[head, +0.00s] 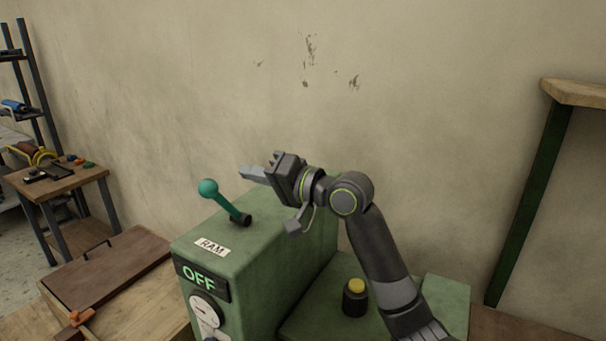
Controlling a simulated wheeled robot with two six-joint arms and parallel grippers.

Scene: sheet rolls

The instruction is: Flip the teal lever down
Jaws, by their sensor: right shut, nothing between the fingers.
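The teal lever (225,202) has a round knob and stands tilted up and to the left on top of a green machine box (268,250). A label reading "RAM" lies in front of its base. My right gripper (246,172) is shut and empty. It is above the box, to the right of the lever knob, its fingers pointing left, and in the picture it is apart from the lever. My left gripper is not in view.
The box front has a lit "OFF" display (202,278) and a dial (206,310). A yellow-topped button (355,297) stands on a lower green surface at the right. A wooden table (60,185) and a brown lidded box (105,268) are at the left. A plain wall is behind.

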